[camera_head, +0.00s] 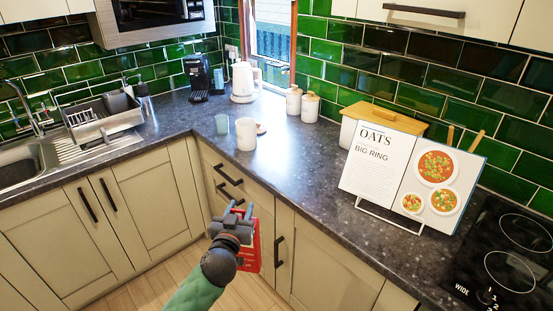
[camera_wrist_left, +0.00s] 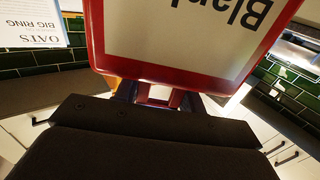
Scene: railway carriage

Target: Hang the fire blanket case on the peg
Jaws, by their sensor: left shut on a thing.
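The fire blanket case (camera_head: 252,248) is red and hangs in front of the lower cupboards, partly hidden behind my left gripper (camera_head: 239,209). In the left wrist view the case (camera_wrist_left: 180,40) fills the top middle, with a red border, a pale panel and part of a dark upside-down word. My left gripper is shut on the case's edge and holds it clear of the worktop. My right gripper is in neither view. I cannot make out a peg in these frames.
A dark worktop (camera_head: 290,155) runs along the green tiled wall. A recipe book (camera_head: 385,165) stands on a wire stand at the right, near a hob (camera_head: 505,255). A white mug (camera_head: 246,134), a kettle (camera_head: 245,82) and a sink (camera_head: 20,165) are further left. The floor (camera_head: 160,290) shows free room.

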